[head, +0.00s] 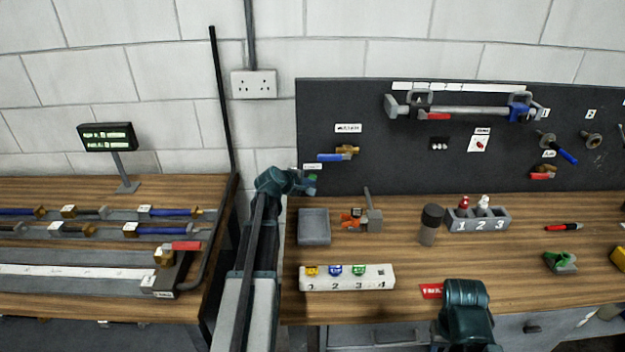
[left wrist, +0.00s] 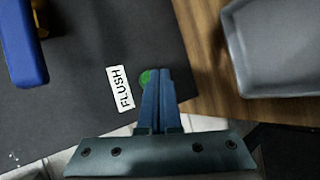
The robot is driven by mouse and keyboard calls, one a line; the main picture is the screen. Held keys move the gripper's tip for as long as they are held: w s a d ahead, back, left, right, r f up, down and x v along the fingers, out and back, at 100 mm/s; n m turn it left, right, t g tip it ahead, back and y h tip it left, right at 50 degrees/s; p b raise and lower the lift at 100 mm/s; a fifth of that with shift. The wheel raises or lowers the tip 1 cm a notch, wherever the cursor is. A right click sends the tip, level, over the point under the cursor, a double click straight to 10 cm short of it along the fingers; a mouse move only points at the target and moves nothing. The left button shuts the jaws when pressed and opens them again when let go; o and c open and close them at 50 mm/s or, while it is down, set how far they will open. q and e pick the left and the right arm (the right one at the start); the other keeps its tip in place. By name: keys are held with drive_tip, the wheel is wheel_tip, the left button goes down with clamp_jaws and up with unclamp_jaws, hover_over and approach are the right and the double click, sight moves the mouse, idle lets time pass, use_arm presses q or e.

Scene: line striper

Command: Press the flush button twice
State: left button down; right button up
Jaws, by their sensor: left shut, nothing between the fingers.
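The flush button is a small green round button (left wrist: 146,78) on the dark panel, next to a white label reading FLUSH (left wrist: 120,90). In the head view the button shows as a bit of green (head: 312,178) below its label (head: 313,166). My left gripper (head: 306,186) is at the lower left corner of the panel, right by the button. In the left wrist view its blue fingers (left wrist: 157,74) are shut and empty and cover part of the button; I cannot tell whether they touch it. My right arm shows at the bottom of the head view; its fingers are hidden.
A valve with a blue handle (head: 331,157) is on the panel right of the button; its handle also shows in the left wrist view (left wrist: 22,45). A grey tray (head: 314,237) stands on the bench below. A bench with rails is at the left.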

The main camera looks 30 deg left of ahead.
use_arm(q)
drive_tip(key=shift+w+a, duration=0.25)
drive_tip(key=shift+w, duration=0.15)
idle(0.5)
idle(0.3)
drive_tip(key=shift+s+d, duration=0.45)
drive_tip(key=shift+s, duration=0.3)
drive_tip(key=shift+s+d, duration=0.45)
drive_tip(key=shift+s, duration=0.25)
drive_tip(key=shift+s+d, duration=0.45)
drive_tip(key=shift+s, duration=0.3)
drive_tip(key=shift+s+d, duration=0.45)
drive_tip(key=shift+s, duration=0.25)
